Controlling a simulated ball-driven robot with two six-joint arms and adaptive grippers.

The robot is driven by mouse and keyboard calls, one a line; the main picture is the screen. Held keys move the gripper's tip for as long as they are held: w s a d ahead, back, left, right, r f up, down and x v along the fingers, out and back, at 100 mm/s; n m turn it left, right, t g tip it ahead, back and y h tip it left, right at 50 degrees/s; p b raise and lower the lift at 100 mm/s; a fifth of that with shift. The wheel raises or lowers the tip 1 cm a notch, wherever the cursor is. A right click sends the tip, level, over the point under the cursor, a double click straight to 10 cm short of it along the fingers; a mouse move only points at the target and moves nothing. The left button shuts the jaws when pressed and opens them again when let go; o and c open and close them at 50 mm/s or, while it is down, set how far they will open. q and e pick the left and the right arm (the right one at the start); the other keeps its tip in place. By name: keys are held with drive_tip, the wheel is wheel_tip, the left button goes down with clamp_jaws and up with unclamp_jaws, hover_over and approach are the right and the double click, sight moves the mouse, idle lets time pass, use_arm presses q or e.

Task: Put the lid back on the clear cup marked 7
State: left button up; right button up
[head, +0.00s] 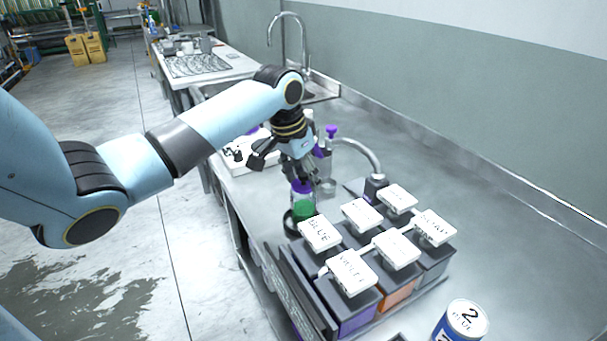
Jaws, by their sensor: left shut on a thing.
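My left gripper (304,178) reaches down from the left over the steel counter. It is shut on a purple lid (302,187), which sits at the top of a clear cup with green contents (303,208). I cannot tell whether the lid is seated on the rim or just above it. No 7 can be read on this cup from here. The cup stands upright just behind the dark box rack, and the gripper fingers hide part of its top. My right gripper is not in view.
Several dark boxes with white labelled lids (351,272) fill a rack in front of the cup. A can marked 2 (466,318) stands at front right. The counter at right is clear.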

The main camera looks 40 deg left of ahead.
use_arm(q)
drive_tip(key=shift+f+p, duration=0.15)
drive_tip(key=shift+p, duration=0.2)
idle(0.4)
drive_tip(key=shift+p, duration=0.5)
idle(0.3)
idle(0.4)
drive_tip(key=o, duration=1.5)
wheel_tip(320, 180, up, 5)
drive_tip(key=p, duration=0.6)
drive_tip(key=shift+r+p, duration=0.35)
drive_tip(key=shift+r, duration=0.7)
